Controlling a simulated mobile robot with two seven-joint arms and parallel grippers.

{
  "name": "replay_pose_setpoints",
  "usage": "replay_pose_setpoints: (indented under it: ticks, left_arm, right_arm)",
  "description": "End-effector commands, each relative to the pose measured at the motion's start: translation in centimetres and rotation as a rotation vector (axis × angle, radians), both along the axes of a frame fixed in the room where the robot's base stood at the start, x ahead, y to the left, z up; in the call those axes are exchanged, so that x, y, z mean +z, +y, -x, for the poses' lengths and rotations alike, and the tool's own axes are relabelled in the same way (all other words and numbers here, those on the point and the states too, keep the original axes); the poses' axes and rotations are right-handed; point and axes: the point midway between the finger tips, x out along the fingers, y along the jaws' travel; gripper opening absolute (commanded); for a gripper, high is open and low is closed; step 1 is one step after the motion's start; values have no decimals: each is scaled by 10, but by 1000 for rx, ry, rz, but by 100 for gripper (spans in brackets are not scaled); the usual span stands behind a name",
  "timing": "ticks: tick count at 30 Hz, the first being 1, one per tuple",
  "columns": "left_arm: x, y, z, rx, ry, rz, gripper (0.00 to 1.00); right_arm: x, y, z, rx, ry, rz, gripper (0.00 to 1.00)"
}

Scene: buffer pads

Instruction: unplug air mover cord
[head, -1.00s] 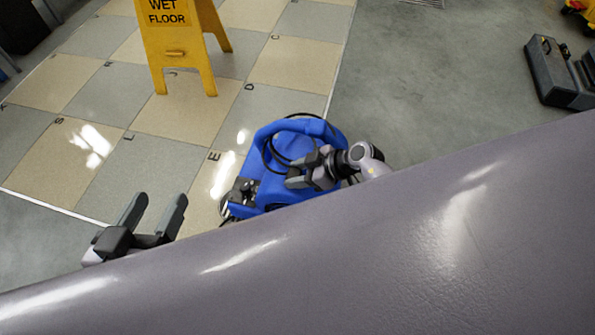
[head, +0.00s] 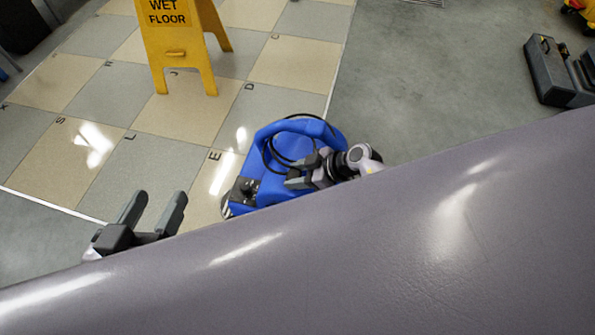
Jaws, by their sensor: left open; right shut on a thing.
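The blue air mover (head: 266,192) sits on the checkered floor near the middle of the head view, its lower side hidden by my own grey body. Its black cord (head: 268,155) loops by the blue handle at the top. My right gripper (head: 301,173) is at the air mover's right side, shut on the cord. Its fingers cover the exact place of the grip, and the plug cannot be made out. My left gripper (head: 155,203) is open and empty, left of the air mover and apart from it.
A yellow wet floor sign (head: 178,50) stands on the tiles behind the air mover. A dark grey case (head: 552,75) lies at the far right, with a yellow object (head: 580,12) behind it. Grey floor between the air mover and the case is clear.

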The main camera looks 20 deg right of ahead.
Motion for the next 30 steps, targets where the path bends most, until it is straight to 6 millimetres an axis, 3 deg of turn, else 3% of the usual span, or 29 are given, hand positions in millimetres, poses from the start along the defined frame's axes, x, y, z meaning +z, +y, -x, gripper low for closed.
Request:
replay_pose_setpoints:
  ticks: [25,26,27,28,30]
  left_arm:
    - [0,0,0,-1,-1,0,60]
    - [0,0,0,-1,-1,0,60]
    - [0,0,0,-1,-1,0,60]
    - [0,0,0,-1,-1,0,60]
    - [0,0,0,-1,-1,0,60]
  right_arm:
    - [-4,0,0,-1,-1,0,0]
    - [-4,0,0,-1,-1,0,56]
    - [-4,0,0,-1,-1,0,69]
    - [-4,0,0,-1,-1,0,76]
    - [-4,0,0,-1,-1,0,76]
